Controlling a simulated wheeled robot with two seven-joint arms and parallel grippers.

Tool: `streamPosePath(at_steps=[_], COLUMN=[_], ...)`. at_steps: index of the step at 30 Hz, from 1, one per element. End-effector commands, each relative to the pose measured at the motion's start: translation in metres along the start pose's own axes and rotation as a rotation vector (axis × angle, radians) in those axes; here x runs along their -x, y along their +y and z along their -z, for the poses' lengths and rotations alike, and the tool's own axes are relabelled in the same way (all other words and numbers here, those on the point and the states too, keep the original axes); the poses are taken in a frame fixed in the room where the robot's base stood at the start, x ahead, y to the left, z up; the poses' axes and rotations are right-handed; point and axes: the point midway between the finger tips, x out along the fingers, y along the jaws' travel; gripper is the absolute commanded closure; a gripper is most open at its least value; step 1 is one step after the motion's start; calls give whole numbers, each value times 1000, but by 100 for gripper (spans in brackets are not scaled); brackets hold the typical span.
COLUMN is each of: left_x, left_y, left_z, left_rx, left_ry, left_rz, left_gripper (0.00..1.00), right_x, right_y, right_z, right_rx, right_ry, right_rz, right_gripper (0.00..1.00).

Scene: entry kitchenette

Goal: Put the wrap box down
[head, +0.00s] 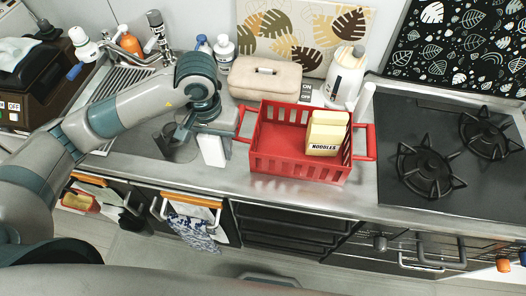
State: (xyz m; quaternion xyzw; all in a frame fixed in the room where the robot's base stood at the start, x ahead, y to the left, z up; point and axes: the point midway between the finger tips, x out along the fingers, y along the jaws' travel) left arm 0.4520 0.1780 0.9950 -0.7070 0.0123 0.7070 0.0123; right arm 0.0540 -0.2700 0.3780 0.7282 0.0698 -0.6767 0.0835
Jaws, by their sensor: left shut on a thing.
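The wrap box (212,150) is a small white box, standing about upright over the steel counter, just left of the red basket. My left gripper (192,128) is at its upper left side and is shut on it. The arm comes in from the left, and the wrist hides part of the counter behind. I cannot tell whether the box's lower end touches the counter. My right gripper is not in view.
A red basket (294,167) holds a noodles box (326,133). Behind it are a beige case (264,78) and a white bottle (345,75). A stove (440,150) is at right. Steel counter (270,190) is bare in front of the basket.

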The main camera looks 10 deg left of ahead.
Motion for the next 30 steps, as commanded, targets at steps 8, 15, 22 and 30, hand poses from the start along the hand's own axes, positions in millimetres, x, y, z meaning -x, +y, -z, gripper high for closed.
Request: streamPosePath(at_steps=[8,15,22,30], left_x=[-14,-46,-58,-60], left_y=[0,0,0,0], left_z=[-1,-1,0,0], left_rx=[2,1,0,1], left_ry=[-4,-5,0,-1], left_rz=[0,1,0,-1], left_gripper=[87,87,87,87], right_x=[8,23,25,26], right_y=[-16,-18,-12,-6], right_z=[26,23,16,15], right_rx=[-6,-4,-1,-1], right_ry=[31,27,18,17], right_rz=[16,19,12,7], right_gripper=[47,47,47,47])
